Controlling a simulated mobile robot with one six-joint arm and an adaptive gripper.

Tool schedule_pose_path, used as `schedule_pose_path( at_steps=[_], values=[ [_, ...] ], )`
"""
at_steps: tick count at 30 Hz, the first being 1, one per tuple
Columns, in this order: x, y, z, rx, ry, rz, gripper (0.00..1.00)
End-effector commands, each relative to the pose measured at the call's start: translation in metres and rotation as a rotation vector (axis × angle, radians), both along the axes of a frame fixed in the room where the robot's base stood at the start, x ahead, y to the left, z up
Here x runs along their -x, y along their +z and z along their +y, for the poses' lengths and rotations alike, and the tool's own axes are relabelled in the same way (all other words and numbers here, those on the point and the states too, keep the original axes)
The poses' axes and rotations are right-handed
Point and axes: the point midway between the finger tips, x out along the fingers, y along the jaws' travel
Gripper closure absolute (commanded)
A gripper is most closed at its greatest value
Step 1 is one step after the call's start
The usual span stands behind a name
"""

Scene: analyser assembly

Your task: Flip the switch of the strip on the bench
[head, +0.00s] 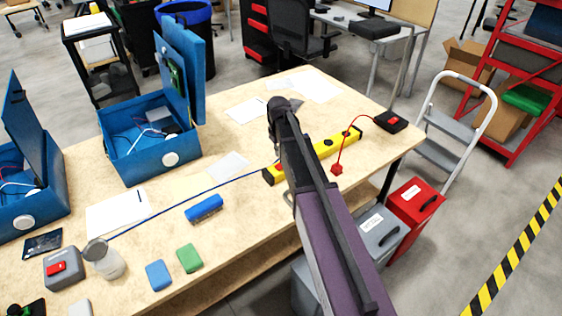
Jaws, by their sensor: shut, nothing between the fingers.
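The yellow strip (325,149) lies on the bench (225,148), slanting up to the right. My arm crosses in front of it and hides part of its middle. A small red part, which looks like the switch (279,167), shows near its left end, just left of my arm; which way it is set is too small to tell. My gripper (284,104) is at the dark far end of my arm, in the picture above the strip. It is shut and empty. Its fingers are hard to make out, and I see no contact with the strip.
A blue cable (190,193) runs left from the strip. A black box (391,122) with a red cable lies at the bench's right end. Open blue cases (150,137) stand to the left. A blue block (204,209) and a jar (104,262) are nearer. Papers (246,111) lie behind.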

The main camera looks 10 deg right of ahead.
Motion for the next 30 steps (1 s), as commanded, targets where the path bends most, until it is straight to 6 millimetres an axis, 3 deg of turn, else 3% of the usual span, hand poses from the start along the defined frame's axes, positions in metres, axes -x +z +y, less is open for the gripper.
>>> schedule_pose_path(
  at_steps=[8, 25, 30],
  values=[
    [0.0, 0.015, 0.0, 0.0, 0.0, 0.0, 1.0],
    [0.001, 0.015, 0.0, 0.0, 0.0, 0.0, 1.0],
    [0.013, 0.015, 0.0, 0.0, -0.018, 0.0, 1.0]
  ],
)
